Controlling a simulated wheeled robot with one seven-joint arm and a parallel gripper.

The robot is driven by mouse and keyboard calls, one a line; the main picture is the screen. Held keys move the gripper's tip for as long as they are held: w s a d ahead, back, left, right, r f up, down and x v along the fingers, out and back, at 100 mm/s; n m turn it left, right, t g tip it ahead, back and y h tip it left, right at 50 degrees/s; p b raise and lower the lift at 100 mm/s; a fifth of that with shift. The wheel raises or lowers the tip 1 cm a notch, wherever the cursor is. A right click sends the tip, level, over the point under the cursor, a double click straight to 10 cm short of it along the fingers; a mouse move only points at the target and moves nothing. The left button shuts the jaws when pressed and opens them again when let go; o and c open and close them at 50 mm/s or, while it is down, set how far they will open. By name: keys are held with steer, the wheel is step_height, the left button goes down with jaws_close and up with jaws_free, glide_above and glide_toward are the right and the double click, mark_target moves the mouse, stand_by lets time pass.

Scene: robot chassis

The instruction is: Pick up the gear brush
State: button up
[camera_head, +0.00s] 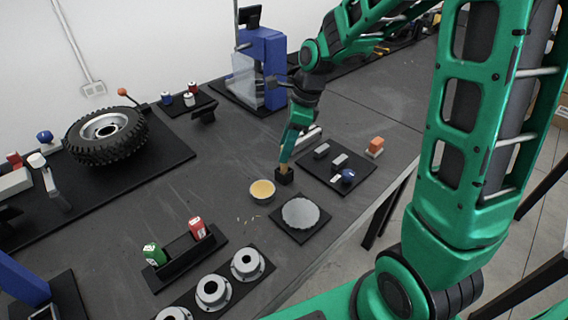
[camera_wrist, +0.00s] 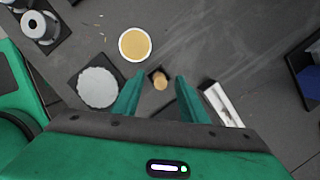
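The gear brush shows as a light wooden handle standing in a small black square holder (camera_head: 284,177). In the wrist view the round wooden end of the gear brush (camera_wrist: 160,82) points up at the camera, within the dark holder. Any bristles are hidden. My gripper (camera_head: 286,157) points down over the holder. In the wrist view my gripper (camera_wrist: 159,80) has its two green fingers spread apart, with the wooden end seen between their tips and visible gaps on both sides. Whether the fingertips are level with the handle I cannot tell.
A bowl with yellow contents (camera_head: 262,191) and a grey toothed disc on a black mat (camera_head: 300,212) lie close to the holder. A black tray (camera_head: 325,178) with grey blocks and a blue item is to the right. An orange block (camera_head: 375,146) stands near the table's right edge.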

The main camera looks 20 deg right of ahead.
steer(key=x, duration=0.5)
steer(key=shift+w, duration=0.2)
jaws_close()
